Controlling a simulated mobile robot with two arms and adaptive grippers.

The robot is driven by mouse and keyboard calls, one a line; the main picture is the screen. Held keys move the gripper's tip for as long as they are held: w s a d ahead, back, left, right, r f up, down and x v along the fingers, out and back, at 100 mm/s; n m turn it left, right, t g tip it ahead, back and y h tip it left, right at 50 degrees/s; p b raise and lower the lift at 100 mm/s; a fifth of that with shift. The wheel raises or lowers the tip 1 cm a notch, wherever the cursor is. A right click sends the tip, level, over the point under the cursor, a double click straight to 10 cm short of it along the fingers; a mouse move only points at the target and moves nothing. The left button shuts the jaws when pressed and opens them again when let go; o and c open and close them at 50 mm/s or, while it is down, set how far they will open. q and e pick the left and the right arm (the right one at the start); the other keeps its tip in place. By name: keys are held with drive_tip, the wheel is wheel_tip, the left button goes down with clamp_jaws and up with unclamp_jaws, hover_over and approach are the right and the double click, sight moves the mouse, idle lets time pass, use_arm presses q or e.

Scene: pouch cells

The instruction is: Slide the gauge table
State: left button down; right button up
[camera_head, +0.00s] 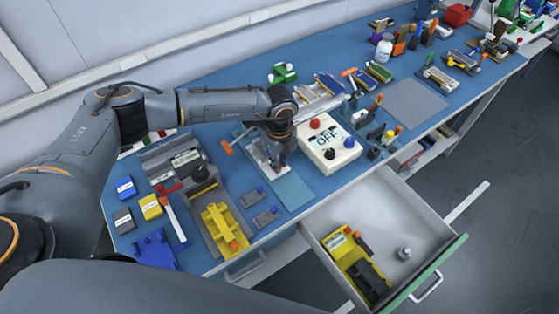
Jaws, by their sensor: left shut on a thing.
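My left gripper (281,160) points down over a light metal plate on a teal base strip, which looks like the gauge table (254,150). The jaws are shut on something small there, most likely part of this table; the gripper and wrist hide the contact. The bare front end of the teal strip (294,192) reaches toward the bench's front edge. An orange-ended lever (227,147) sticks out at the table's left. My right gripper is not in view.
A white control box (312,153) reading OFF stands close right of the gripper. A grey machine (160,156) and a yellow fixture (218,226) stand left. An open drawer (395,202) juts out in front, holding a yellow-black device.

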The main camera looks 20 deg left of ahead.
use_arm(q)
drive_tip(key=s+d, duration=0.2)
drive_tip(key=d, duration=0.1)
drive_tip(key=s+d, duration=0.3)
drive_tip(key=d, duration=0.1)
drive_tip(key=s+d+p, duration=0.1)
drive_tip(key=s+d, duration=0.2)
drive_tip(key=shift+s+d, duration=0.15)
drive_tip(key=shift+d, duration=0.15)
drive_tip(key=c, duration=1.3)
unclamp_jaws()
drive_tip(key=shift+d, duration=0.1)
drive_tip(key=shift+o, duration=0.2)
drive_tip(key=shift+r, duration=0.3)
wheel_tip(320, 180, up, 11)
drive_tip(key=shift+r, duration=0.2)
